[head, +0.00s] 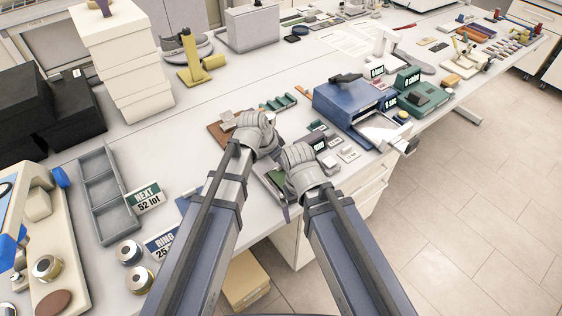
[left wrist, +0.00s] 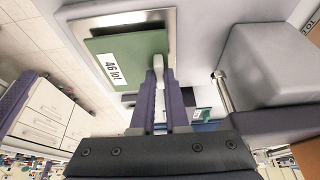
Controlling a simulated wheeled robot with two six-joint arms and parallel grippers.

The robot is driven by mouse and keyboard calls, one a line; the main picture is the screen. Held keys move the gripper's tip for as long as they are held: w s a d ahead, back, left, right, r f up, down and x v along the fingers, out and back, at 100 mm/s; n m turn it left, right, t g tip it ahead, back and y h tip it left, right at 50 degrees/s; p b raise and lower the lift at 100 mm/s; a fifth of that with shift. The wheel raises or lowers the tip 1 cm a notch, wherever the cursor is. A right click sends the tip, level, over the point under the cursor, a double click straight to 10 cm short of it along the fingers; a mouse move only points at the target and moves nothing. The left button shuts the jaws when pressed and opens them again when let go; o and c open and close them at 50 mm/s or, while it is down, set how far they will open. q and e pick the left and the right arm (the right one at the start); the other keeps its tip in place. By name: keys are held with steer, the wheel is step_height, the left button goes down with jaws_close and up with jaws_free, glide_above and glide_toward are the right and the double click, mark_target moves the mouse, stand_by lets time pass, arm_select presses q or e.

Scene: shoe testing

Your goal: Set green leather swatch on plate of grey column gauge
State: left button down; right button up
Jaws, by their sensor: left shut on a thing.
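The green leather swatch (left wrist: 137,58), with a white "46 lot" label, shows in the left wrist view. My left gripper (left wrist: 158,72) is shut on its near edge. The swatch overlaps a bright metal plate with a dark border (left wrist: 160,17); I cannot tell whether it touches the plate. A large grey block (left wrist: 272,62) with a metal post stands to the right, possibly part of the grey column gauge. In the head view my left gripper (head: 257,133) and right gripper (head: 303,172) are over the table's front part; their fingertips are mostly hidden, and the right's opening is unclear.
A blue box-shaped device (head: 345,108) stands right of my grippers. Small labelled pieces (head: 325,142) lie between. A grey compartment tray (head: 105,195), a "NEXT 52 lot" sign (head: 146,197) and metal tins (head: 130,252) are at left. The table's middle-left is clear.

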arm_select(q)
steer(key=shift+f+b, duration=0.3)
steer(key=shift+f, duration=0.1)
steer(key=c, duration=0.8)
jaws_free()
steer(key=shift+c, duration=0.2)
steer(key=shift+r, duration=0.1)
steer(key=p+v, duration=0.7)
steer(key=shift+r, duration=0.4)
